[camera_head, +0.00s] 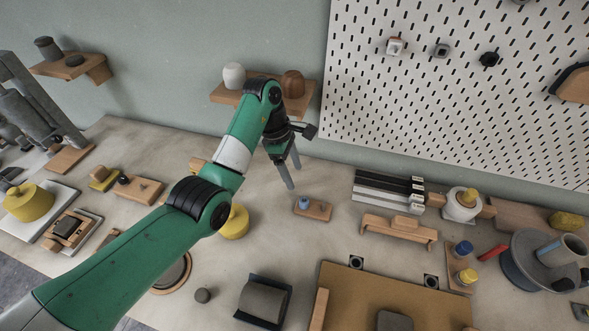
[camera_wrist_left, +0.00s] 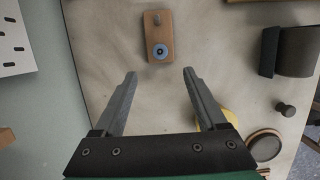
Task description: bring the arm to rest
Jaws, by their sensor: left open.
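My left gripper (camera_head: 292,177) is at the end of the green arm that reaches in from the lower left in the head view. Its two grey fingers point down over the back part of the table (camera_head: 335,235). In the left wrist view the fingers (camera_wrist_left: 160,73) are spread apart with nothing between them. A small wooden block with a blue knob (camera_head: 316,210) lies on the table beside the fingers, apart from them. It also shows in the left wrist view (camera_wrist_left: 158,30), beyond the fingertips. My right gripper is not in view.
A wall shelf (camera_head: 228,97) with a white and a brown rounded piece stands close behind the gripper. A white pegboard (camera_head: 440,110) fills the back right. Yellow round pieces (camera_head: 235,222), a dark cradle (camera_head: 263,301) and a brown board (camera_head: 350,290) occupy the table.

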